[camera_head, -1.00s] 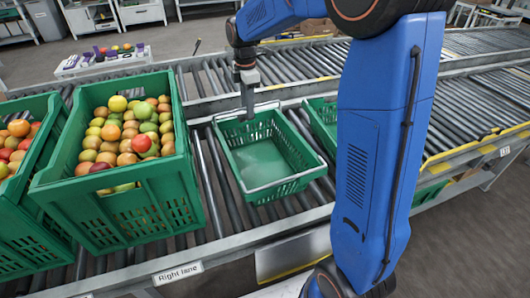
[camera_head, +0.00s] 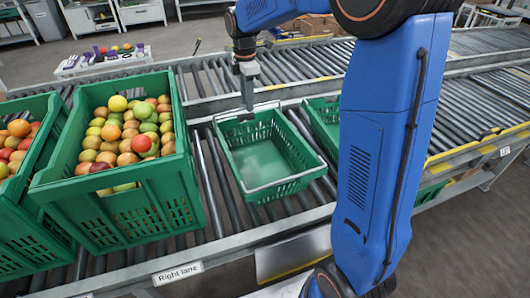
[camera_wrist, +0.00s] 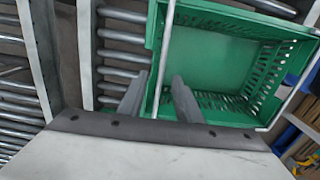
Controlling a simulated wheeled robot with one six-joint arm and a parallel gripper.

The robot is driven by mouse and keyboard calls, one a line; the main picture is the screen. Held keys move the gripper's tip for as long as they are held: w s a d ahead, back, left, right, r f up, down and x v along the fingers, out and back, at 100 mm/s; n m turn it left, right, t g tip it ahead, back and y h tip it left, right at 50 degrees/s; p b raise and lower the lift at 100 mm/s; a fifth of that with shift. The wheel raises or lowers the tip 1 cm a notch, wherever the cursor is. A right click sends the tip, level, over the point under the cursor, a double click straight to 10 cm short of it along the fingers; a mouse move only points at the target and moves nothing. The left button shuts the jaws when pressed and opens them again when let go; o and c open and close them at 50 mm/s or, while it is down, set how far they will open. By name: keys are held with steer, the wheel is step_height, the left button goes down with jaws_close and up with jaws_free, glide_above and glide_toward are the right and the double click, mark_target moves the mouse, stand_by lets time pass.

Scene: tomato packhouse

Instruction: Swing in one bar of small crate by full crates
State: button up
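The small crate (camera_head: 283,187) is green, empty and upright on the rollers, right of the full crates. It has two pale bars along opposite rims, a near bar (camera_head: 290,181) and a far bar (camera_head: 268,105). In the wrist view the far bar (camera_wrist: 166,45) runs at the left of the crate (camera_wrist: 152,38). My gripper (camera_head: 247,106) points down at the far rim. In the wrist view its two fingers (camera_wrist: 160,86) are apart, with the bar showing between them; contact is not clear. Two large full crates of tomatoes, the nearer one (camera_head: 115,205) and another (camera_head: 25,235), stand to the left.
Another green crate (camera_head: 322,128) is partly hidden behind my arm at right. A second roller lane (camera_head: 300,62) runs behind. A "Right lane" label (camera_head: 178,273) is on the front rail. A gap of bare rollers (camera_head: 205,180) lies between full and small crates.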

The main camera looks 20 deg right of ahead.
steer(key=shift+r, duration=1.65)
steer(key=shift+c, duration=0.7)
steer(key=c, duration=0.5)
steer(key=shift+w, duration=0.45)
jaws_close()
step_height(320, 180, down, 7)
steer(key=w, duration=0.1)
steer(key=shift+w+m, duration=0.2)
steer(key=shift+m, duration=0.1)
steer(key=shift+r, duration=0.1)
